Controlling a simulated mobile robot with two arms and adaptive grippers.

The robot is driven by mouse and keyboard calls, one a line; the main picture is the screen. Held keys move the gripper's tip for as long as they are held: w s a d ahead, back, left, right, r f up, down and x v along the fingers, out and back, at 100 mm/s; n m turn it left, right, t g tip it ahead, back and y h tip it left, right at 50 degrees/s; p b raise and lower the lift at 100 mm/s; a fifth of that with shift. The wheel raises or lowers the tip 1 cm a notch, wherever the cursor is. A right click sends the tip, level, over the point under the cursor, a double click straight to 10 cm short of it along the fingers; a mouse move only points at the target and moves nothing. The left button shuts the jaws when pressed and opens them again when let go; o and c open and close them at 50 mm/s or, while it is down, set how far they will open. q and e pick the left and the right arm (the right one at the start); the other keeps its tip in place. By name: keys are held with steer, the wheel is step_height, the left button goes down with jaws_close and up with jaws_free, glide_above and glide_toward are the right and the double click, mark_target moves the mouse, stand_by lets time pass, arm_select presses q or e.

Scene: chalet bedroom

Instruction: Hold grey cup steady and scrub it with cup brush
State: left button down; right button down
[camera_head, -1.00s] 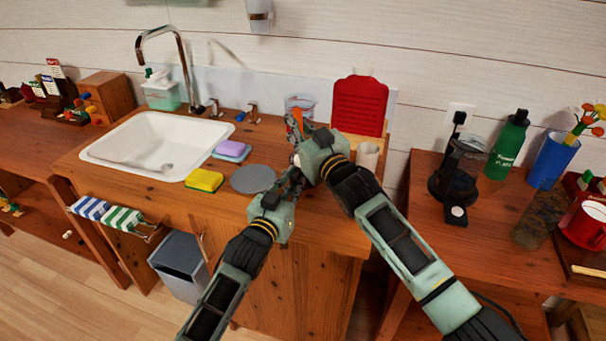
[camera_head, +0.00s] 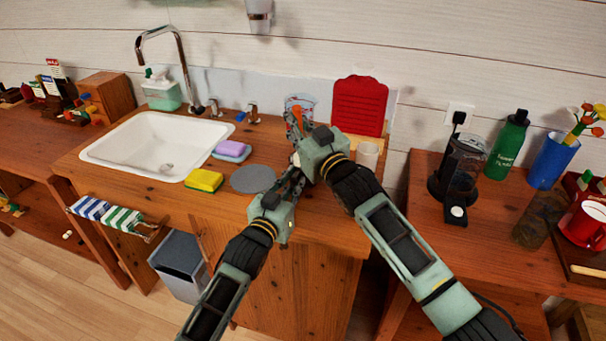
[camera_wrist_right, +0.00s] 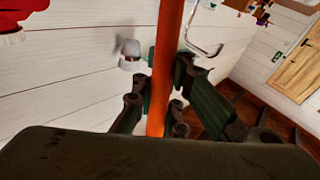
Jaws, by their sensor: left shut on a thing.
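My left gripper (camera_head: 292,182) is shut at the counter's front edge, right of the grey disc. A small pale sliver (camera_head: 296,159) shows between the two grippers. It fits the grey cup in the left gripper's hold, but the arms hide nearly all of it. My right gripper (camera_head: 298,135) is just above and behind the left one. In the right wrist view its fingers (camera_wrist_right: 157,108) are on either side of the cup brush's orange handle (camera_wrist_right: 165,70). The handle also shows a little in the head view (camera_head: 298,113). The brush head is hidden.
A white sink (camera_head: 165,145), yellow sponge (camera_head: 204,180), purple sponge (camera_head: 232,148) and grey disc (camera_head: 253,179) are to the left. A pale cup (camera_head: 367,155) stands close right of my right gripper, before a red board (camera_head: 360,104). A glass (camera_head: 300,102) stands behind.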

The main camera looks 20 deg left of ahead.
steer(key=shift+f, duration=0.9)
steer(key=shift+w+r, duration=0.1)
steer(key=shift+r, duration=1.45)
steer(key=shift+f, duration=1.5)
steer(key=shift+r, duration=1.5)
steer(key=shift+f, duration=1.55)
steer(key=shift+r, duration=1.55)
steer(key=shift+f, duration=1.55)
steer(key=shift+r, duration=1.55)
steer(key=shift+f, duration=1.55)
steer(key=shift+r, duration=1.55)
steer(key=shift+f, duration=0.75)
